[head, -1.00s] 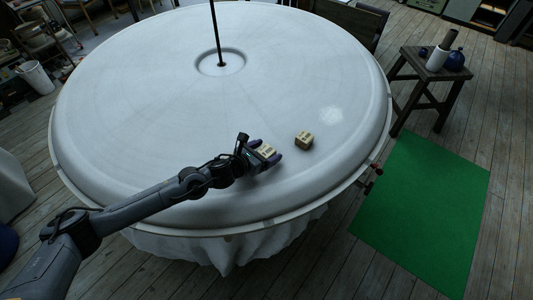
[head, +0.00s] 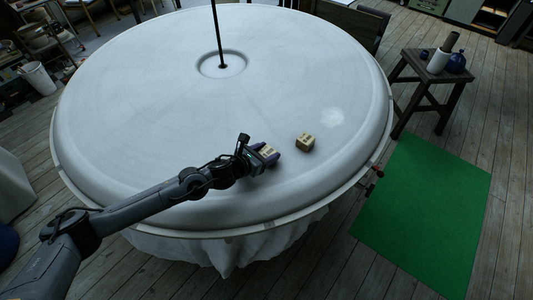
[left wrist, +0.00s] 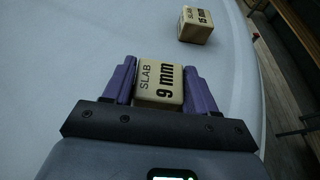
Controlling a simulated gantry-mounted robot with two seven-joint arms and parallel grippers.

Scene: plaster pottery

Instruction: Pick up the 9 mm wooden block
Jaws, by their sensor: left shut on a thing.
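The 9 mm wooden block (left wrist: 159,83) is pale wood with "SLAB 9 mm" printed in black. In the left wrist view it sits between the purple fingers of my left gripper (left wrist: 159,80), which is shut on it. In the head view the block (head: 266,150) shows at the tip of my left gripper (head: 267,153), low over the white table's near right part. I cannot tell whether it touches the table. My right gripper is not in view.
A second wooden block (head: 305,142), marked 15 mm in the left wrist view (left wrist: 196,24), stands apart to the right. The round white table (head: 150,100) has a thin dark pole at its centre. A stool (head: 425,85) and a green mat (head: 425,210) are to the right.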

